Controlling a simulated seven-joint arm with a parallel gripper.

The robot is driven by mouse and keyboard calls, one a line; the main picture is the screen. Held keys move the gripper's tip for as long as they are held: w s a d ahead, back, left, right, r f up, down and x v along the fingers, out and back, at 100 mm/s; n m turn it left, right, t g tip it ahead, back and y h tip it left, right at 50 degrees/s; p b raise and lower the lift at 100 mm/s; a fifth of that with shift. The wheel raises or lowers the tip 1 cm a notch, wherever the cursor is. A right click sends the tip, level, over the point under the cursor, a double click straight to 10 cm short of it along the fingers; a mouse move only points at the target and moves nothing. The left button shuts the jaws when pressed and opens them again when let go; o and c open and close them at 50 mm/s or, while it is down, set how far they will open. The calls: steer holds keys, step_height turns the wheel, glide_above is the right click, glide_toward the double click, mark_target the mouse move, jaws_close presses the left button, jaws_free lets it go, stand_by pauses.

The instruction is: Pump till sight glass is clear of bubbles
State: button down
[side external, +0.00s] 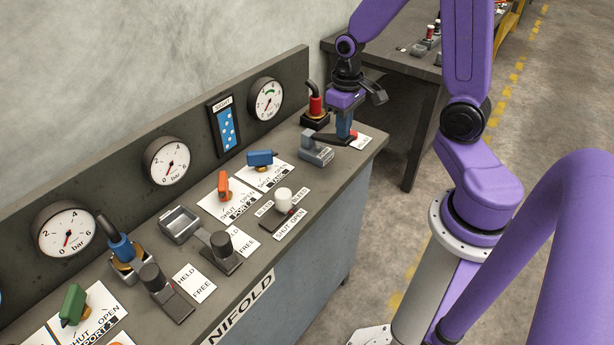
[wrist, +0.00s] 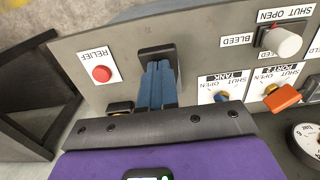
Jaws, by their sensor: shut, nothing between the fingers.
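The sight glass (side external: 226,128) is a blue window on the back panel, with several pale bubbles showing in it. My gripper (side external: 344,133) is at the right end of the bench. Its blue fingers (wrist: 157,85) are together with nothing between them. The tips are down at a dark flat lever (side external: 333,139), which runs from a grey block (side external: 316,150); the dark plate also shows under the fingers in the wrist view (wrist: 158,53). I cannot tell whether they touch it or how far it is pressed.
A red relief button (wrist: 102,74) sits close beside the lever. A red-handled fitting (side external: 316,106) stands behind it. The blue tank valve (side external: 261,158), orange port valve (side external: 224,186) and white bleed knob (side external: 284,199) lie leftward. A gauge (side external: 266,98) hangs right of the sight glass.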

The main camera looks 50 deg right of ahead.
mark_target(342, 141)
steer(key=shift+f, duration=2.15)
steer(key=shift+r, duration=4.05)
steer(key=s+a+r+n, duration=0.2)
steer(key=s+a+n, duration=0.4)
steer(key=s+a, duration=0.1)
steer(key=s+a+r+n, duration=0.2)
steer(key=s+a+n, duration=0.4)
steer(key=s, duration=0.4)
steer(key=shift+s+a+n, duration=0.25)
steer(key=shift+a+n, duration=0.05)
steer(key=shift+a, duration=0.2)
